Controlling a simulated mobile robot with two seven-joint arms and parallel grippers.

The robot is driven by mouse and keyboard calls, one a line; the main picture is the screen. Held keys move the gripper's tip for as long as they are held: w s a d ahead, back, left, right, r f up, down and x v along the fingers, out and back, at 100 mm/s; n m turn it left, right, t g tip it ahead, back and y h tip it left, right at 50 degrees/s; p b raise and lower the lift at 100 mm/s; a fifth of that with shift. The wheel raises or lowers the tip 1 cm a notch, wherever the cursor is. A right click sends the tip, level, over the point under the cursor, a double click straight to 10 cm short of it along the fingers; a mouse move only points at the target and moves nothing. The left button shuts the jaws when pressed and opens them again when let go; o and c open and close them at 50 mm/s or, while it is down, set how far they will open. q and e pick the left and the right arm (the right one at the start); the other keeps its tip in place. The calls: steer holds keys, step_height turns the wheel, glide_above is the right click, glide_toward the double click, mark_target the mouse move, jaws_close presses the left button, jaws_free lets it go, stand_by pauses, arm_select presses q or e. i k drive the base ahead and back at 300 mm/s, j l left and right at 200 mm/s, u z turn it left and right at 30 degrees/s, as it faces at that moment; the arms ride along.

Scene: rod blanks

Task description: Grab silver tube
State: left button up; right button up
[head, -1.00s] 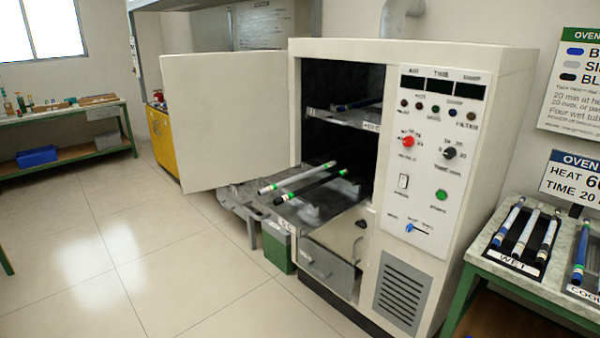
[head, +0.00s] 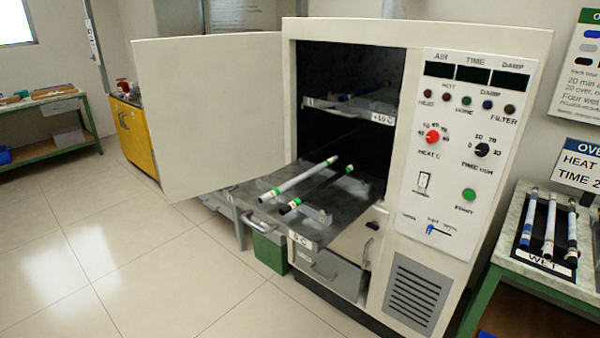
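A silver tube (head: 300,180) with green bands near its ends lies on the pulled-out lower shelf (head: 335,212) of the oven. A black tube (head: 318,188), also green-banded, lies beside it on the right, roughly parallel. Both tubes stick out toward the front of the shelf. Another silver-looking tube (head: 549,228) lies in the wet tray (head: 546,262) on the right-hand bench, between other tubes. Neither of my grippers is in view.
The oven door (head: 212,110) stands open to the left. An upper shelf (head: 350,111) inside holds a dark blue-ended tube. A green bin (head: 270,250) and an open drawer (head: 328,272) sit below the lower shelf. The floor (head: 120,250) at front left is clear.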

mark_target(274, 192)
steer(key=i+j, duration=0.2)
steer(key=i+j+z, duration=0.15)
steer(key=j, duration=0.25)
steer(key=i+j, duration=0.2)
steer(key=j, duration=0.15)
steer(key=i+j+z, duration=0.15)
steer(key=j, duration=0.15)
steer(key=i+j, duration=0.15)
steer(key=j, duration=0.2)
steer(key=i+j+z, duration=0.15)
steer(key=j, duration=0.2)
steer(key=i+j, duration=0.15)
steer(key=j, duration=0.2)
steer(key=i+j+z, duration=0.15)
steer(key=j, duration=0.25)
